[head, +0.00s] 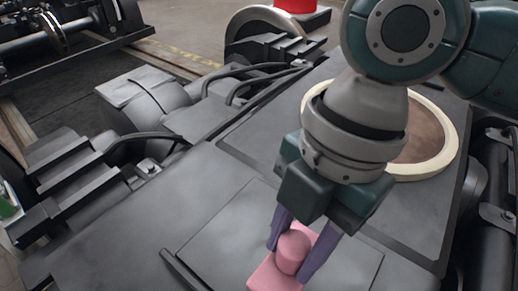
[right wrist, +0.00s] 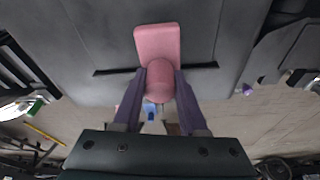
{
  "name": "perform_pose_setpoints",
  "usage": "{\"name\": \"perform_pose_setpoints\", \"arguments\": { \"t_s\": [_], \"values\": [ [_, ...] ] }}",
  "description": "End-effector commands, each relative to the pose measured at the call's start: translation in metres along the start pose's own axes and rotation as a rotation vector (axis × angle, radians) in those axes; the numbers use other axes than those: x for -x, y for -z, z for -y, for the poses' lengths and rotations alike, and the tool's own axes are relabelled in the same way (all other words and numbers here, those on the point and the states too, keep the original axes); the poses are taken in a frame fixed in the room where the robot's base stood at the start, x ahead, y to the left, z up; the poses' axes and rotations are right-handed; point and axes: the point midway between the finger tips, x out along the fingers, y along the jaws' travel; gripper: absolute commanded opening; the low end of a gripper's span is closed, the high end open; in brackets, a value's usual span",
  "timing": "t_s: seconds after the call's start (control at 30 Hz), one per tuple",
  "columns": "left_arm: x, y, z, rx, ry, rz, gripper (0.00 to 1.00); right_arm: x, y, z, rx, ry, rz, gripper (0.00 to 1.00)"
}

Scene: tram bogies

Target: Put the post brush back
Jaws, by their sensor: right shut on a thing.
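The pink post brush (head: 292,246) shows at the bottom of the head view, with a round post and a flat rectangular block. My right gripper (head: 291,258) is shut on the round post, one purple finger on each side. In the right wrist view the post (right wrist: 160,78) sits between the fingers, and the block (right wrist: 157,42) sticks out beyond them. The brush is over the dark grey bogie top; whether it touches the surface I cannot tell. My left gripper is not in view.
A round cream-rimmed tray with a brown inside (head: 449,140) lies on the grey top, partly behind my right arm. Dark bogie parts and cables (head: 145,137) line the left. A red object (head: 295,5) stands at the back. The grey plate (head: 225,235) left of the brush is clear.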

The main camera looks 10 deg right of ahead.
Motion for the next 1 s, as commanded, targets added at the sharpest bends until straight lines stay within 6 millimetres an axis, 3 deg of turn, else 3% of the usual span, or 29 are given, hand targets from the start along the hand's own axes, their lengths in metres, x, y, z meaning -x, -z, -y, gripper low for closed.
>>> {"name": "perform_pose_setpoints", "arguments": {
  "t_s": [0.23,0.43,0.83,0.87,1.0],
  "values": [
    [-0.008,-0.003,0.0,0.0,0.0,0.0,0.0,-0.021,-0.005,0.0,0.0,0.001,-0.001,0.0],
    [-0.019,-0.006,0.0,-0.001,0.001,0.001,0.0,-0.052,-0.013,0.0,-0.001,0.001,0.0,0.0],
    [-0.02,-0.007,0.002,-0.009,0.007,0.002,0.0,-0.056,-0.014,-0.001,0.001,-0.001,0.0,0.0],
    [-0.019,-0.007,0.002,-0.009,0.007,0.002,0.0,-0.055,-0.014,-0.001,0.001,-0.001,0.0,0.45],
    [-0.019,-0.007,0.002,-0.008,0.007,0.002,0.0,-0.055,-0.014,0.0,0.001,-0.001,0.0,0.61]
  ]
}}
